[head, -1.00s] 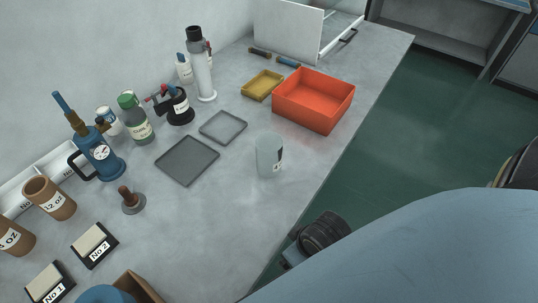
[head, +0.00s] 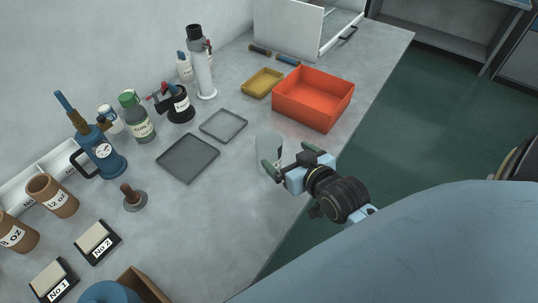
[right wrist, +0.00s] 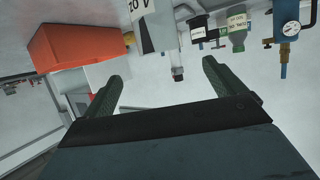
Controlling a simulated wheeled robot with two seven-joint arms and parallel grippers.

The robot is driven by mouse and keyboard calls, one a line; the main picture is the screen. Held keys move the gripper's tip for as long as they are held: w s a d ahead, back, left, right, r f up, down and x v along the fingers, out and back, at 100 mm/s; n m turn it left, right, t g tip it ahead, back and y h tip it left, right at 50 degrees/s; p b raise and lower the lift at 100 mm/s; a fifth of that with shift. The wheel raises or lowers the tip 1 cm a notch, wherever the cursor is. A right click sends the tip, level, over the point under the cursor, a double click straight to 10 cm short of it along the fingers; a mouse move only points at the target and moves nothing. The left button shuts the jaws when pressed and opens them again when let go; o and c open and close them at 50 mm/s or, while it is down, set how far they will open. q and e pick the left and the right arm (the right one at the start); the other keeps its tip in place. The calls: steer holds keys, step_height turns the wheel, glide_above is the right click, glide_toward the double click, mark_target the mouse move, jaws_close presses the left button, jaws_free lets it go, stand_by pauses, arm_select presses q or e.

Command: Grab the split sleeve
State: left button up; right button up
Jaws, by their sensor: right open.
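In the right wrist view, the sleeve (right wrist: 152,28) shows upside down, beyond and between the open fingertips (right wrist: 162,70). I see no contact. The sleeve's lower part is partly hidden by a finger in the head view. My left gripper is not in view.
The orange bin (head: 313,98) and a yellow tray (head: 263,83) stand behind the sleeve. Two flat grey trays (head: 188,158) lie to its left. Bottles, a blue pump (head: 103,155) and brown cups (head: 52,195) line the wall side. Bench in front of the sleeve is clear.

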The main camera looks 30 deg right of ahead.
mark_target(278, 149)
steer(key=x, duration=0.5)
steer(key=shift+w+f, duration=0.2)
steer(key=shift+w, duration=0.15)
steer(key=shift+f+x, duration=0.2)
steer(key=shift+x, duration=1.2)
steer(key=shift+f+x, duration=0.2)
steer(key=shift+x, duration=1.2)
steer(key=shift+s+r, duration=0.1)
steer(key=shift+s, duration=0.05)
steer(key=shift+c, duration=0.3)
steer(key=c, duration=1.2)
